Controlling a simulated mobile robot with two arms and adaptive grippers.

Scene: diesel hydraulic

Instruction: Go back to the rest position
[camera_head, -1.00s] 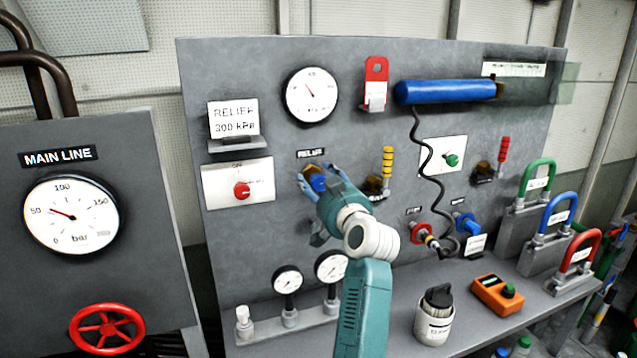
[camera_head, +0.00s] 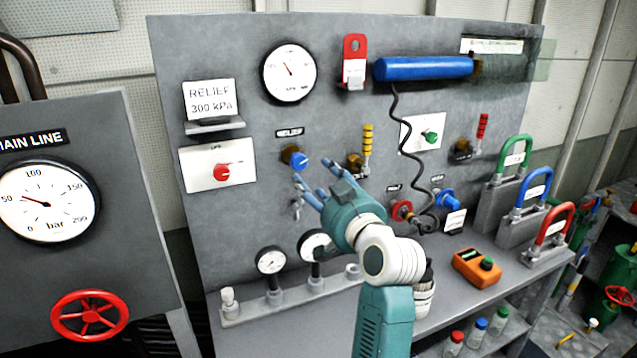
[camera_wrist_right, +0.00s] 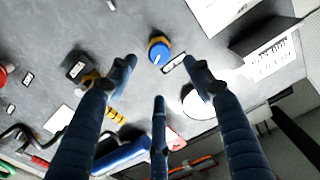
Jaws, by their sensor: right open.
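My right gripper (camera_head: 310,190) is open and empty in the head view, in front of the grey panel, just below the blue relief knob (camera_head: 294,157). In the right wrist view its fingers (camera_wrist_right: 160,85) are spread, and the blue knob (camera_wrist_right: 160,51) on its brass base shows beyond them, apart from them. My left gripper is not in view.
The grey panel (camera_head: 230,70) carries a large gauge (camera_head: 289,73), a red knob (camera_head: 221,172), a yellow-handled valve (camera_head: 366,140) and a coiled cable (camera_head: 397,130). Below are small gauges (camera_head: 270,260), an orange device (camera_head: 477,268) and coloured padlocks (camera_head: 552,224). A main line cabinet (camera_head: 110,240) stands left.

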